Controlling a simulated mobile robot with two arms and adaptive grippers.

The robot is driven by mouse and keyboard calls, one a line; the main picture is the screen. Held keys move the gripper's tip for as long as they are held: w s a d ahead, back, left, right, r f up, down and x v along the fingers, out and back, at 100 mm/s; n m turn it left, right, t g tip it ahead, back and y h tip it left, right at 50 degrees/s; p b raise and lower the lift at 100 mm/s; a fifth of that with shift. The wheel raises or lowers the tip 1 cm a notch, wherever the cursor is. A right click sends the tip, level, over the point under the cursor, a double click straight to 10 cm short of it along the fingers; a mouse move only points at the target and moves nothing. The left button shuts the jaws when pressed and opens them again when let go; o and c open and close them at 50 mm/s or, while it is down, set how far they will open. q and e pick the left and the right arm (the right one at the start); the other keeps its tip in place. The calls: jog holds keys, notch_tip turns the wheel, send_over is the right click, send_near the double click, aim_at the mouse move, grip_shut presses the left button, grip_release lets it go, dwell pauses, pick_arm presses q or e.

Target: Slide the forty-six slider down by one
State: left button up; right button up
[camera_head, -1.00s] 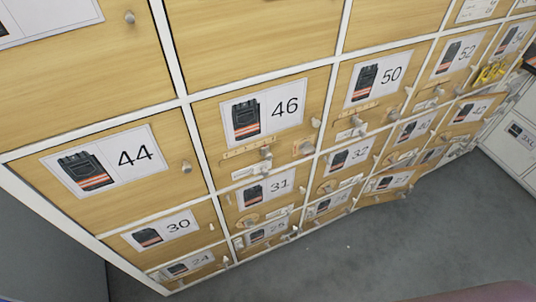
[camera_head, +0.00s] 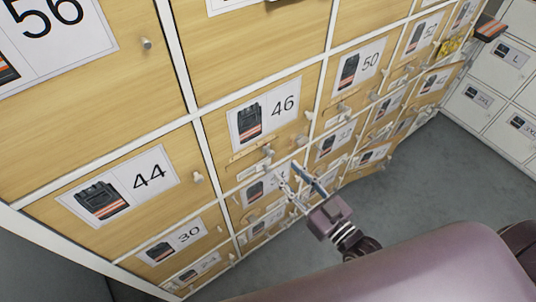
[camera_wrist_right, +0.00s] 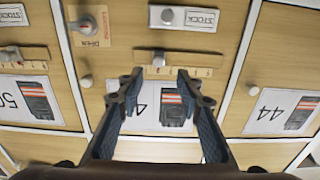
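The forty-six door (camera_head: 222,128) is closed and carries a label with a dark vest picture and "46". Below the label runs a wooden scale strip (camera_head: 243,159) with a grey slider knob (camera_head: 268,151). In the upside-down right wrist view, the strip (camera_wrist_right: 190,70) and slider knob (camera_wrist_right: 158,59) lie just beyond the fingertips, the knob between them in the picture. The strip's marks are too small to read. My right gripper (camera_head: 297,178) is open and empty, in front of the lockers to the lower right of the slider; it also shows in the wrist view (camera_wrist_right: 158,77). My left gripper is not in view.
A round door knob (camera_wrist_right: 86,80) sits beside the label. A STOCK plate with its own knob (camera_wrist_right: 167,16) is close to the strip. Doors 44 (camera_head: 150,208) and 50 (camera_head: 352,98) flank it. Grey floor (camera_head: 420,185) is clear at the right.

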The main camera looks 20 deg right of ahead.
aim_at(272, 154)
jog(key=p+x, duration=0.1)
jog(key=x, duration=0.6)
jog(key=shift+w+f, duration=0.1)
jog(key=shift+w, duration=0.15)
jog(key=shift+c, duration=0.3)
grip_shut()
